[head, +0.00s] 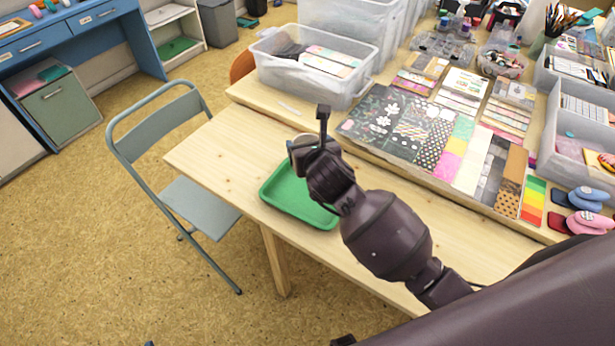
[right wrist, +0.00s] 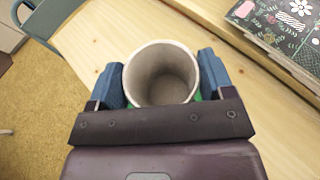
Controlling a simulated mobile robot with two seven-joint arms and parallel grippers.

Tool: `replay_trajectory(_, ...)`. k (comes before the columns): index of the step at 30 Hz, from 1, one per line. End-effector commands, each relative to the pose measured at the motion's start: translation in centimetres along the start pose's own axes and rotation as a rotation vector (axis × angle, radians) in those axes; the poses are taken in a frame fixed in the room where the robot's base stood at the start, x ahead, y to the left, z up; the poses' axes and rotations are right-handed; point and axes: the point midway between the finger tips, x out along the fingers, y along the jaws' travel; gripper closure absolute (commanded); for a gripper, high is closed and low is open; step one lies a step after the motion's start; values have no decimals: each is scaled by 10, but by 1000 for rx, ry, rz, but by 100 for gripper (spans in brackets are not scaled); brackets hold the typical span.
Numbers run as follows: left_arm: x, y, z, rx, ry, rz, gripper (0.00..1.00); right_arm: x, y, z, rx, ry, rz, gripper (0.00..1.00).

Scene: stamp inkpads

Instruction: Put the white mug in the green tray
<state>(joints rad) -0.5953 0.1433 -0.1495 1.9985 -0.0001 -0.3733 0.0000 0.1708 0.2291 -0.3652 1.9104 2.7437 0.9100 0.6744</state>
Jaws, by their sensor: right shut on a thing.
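The white mug (right wrist: 161,75) shows in the right wrist view with its open mouth toward the camera, empty inside. My right gripper (right wrist: 161,82) is shut on it, with one blue finger on each side. In the head view my right gripper (head: 308,146) is over the back edge of the green tray (head: 287,205), and only a bit of the mug's rim (head: 304,138) shows behind it. The tray lies on the wooden table near its left front edge. Small bits of green show beside the mug in the right wrist view. Whether the mug touches the tray is hidden. My left gripper is not in view.
A clear plastic bin (head: 310,75) stands behind the tray. Patterned paper sheets (head: 400,130) lie to the right on a raised board. A folding chair (head: 180,150) stands at the table's left. Bare table (head: 215,150) lies left of the tray.

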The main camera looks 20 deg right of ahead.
Motion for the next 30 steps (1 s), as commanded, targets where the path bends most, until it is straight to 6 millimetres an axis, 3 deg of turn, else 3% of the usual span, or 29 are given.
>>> replay_trajectory(3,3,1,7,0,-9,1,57,11,0,-28,-1,4,0,57)
replay_trajectory(7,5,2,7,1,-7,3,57,19,0,-46,0,2,0,57)
replay_trajectory(16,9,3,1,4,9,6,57,26,0,-62,1,-1,0,57)
replay_trajectory(24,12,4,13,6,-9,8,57,40,0,-96,-1,2,-1,57)
replay_trajectory(30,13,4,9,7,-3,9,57,40,1,-94,1,-4,1,57)
